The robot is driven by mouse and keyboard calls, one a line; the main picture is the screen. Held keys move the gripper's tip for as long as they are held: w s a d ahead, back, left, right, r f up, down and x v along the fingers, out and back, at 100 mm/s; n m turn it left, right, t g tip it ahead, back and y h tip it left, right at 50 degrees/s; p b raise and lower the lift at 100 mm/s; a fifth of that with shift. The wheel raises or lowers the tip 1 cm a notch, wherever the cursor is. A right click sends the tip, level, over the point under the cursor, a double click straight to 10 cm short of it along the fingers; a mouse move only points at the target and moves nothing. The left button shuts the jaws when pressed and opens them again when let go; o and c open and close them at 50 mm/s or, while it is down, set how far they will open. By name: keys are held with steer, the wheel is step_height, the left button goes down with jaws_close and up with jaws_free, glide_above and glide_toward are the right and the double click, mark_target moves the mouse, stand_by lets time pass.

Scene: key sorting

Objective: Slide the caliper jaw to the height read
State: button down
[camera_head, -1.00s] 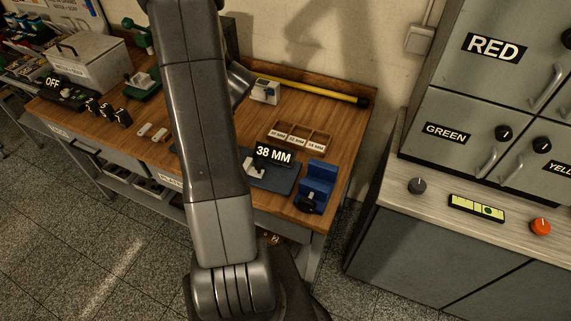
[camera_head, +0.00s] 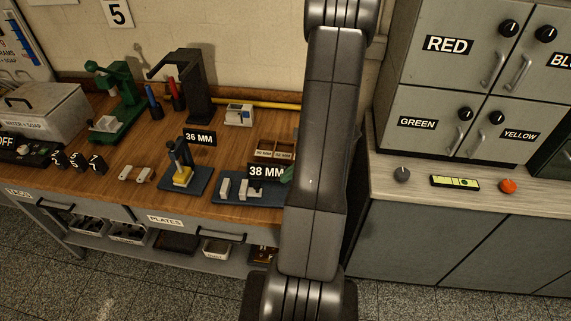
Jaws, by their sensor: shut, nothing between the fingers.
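The caliper (camera_head: 236,198) lies on the bench as a flat blue base with two pale upright jaws standing apart, the right one (camera_head: 245,188) close to its 38 MM sign (camera_head: 266,171). To its left stands the height gauge (camera_head: 190,186), a blue base with a dark post and a yellow piece at its foot. Its sign (camera_head: 199,138) reads 36 MM. My arm crosses the picture at the right of the caliper and covers its right end. My gripper does not show. A small green piece at the arm's left edge is too hidden to identify.
Behind the caliper is a wooden compartment tray (camera_head: 268,152), partly covered by my arm. Grey cabinets (camera_head: 440,80) rise at the right.

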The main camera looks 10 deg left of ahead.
steer(key=p, duration=0.1)
glide_toward(251, 189)
steer(key=shift+s+d+f, duration=0.1)
steer(key=shift+s+f, duration=0.15)
steer(key=shift+f, duration=0.3)
steer(key=shift+s+f, duration=0.3)
steer(key=shift+f, duration=0.25)
steer(key=shift+a+f, duration=0.1)
steer(key=shift+a, duration=0.25)
steer(key=shift+a+f, duration=0.1)
steer(key=shift+a, duration=0.15)
steer(key=shift+s+a, duration=0.15)
steer(key=shift+a, duration=0.15)
steer(key=shift+d, duration=0.1)
